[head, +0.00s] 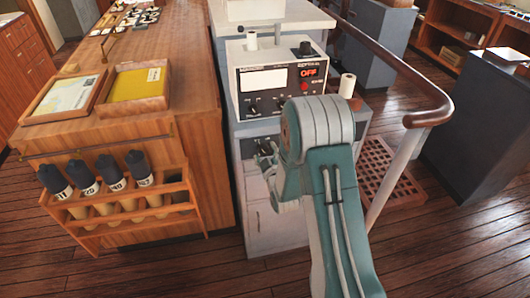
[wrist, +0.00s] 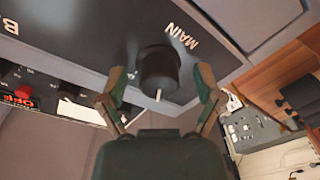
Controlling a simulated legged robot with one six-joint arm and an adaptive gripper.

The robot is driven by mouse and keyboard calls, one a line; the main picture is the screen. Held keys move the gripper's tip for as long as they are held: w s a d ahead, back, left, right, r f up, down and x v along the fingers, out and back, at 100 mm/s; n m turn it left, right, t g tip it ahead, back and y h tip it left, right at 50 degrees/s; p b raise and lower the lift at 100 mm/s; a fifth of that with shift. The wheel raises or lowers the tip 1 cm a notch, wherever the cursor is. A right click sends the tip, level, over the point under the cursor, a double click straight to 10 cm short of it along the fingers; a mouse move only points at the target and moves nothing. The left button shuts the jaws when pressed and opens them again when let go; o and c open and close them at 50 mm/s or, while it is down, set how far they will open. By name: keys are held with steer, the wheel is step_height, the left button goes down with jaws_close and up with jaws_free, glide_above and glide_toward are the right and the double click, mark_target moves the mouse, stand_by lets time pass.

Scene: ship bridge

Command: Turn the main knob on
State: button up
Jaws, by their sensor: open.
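The main knob (wrist: 158,68) is a black round knob with a white pointer mark, beside the white word MAIN on a dark panel (wrist: 95,35) in the wrist view. My gripper (wrist: 162,84) is open, with one finger on each side of the knob. In the head view my gripper (head: 264,150) is at the front of the grey console (head: 262,215), below the instrument box. My arm hides part of the panel there. A red OFF sign (head: 308,71) shows on the box.
A wooden chart table (head: 150,135) with trays and a rack of dark-capped tubes (head: 115,205) stands to the left. A curved wooden handrail (head: 425,112) on a pale post is to the right. A floor grating (head: 385,175) lies behind my arm.

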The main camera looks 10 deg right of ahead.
steer(key=shift+c, duration=0.4)
steer(key=c, duration=1.1)
steer(key=shift+m, duration=0.3)
steer(key=m, duration=0.5)
steer(key=shift+a+m, duration=0.1)
steer(key=shift+m, duration=0.3)
steer(key=m, duration=0.5)
steer(key=shift+f+m+t, duration=0.1)
steer(key=shift+m+t, duration=0.2)
steer(key=shift+m, duration=0.1)
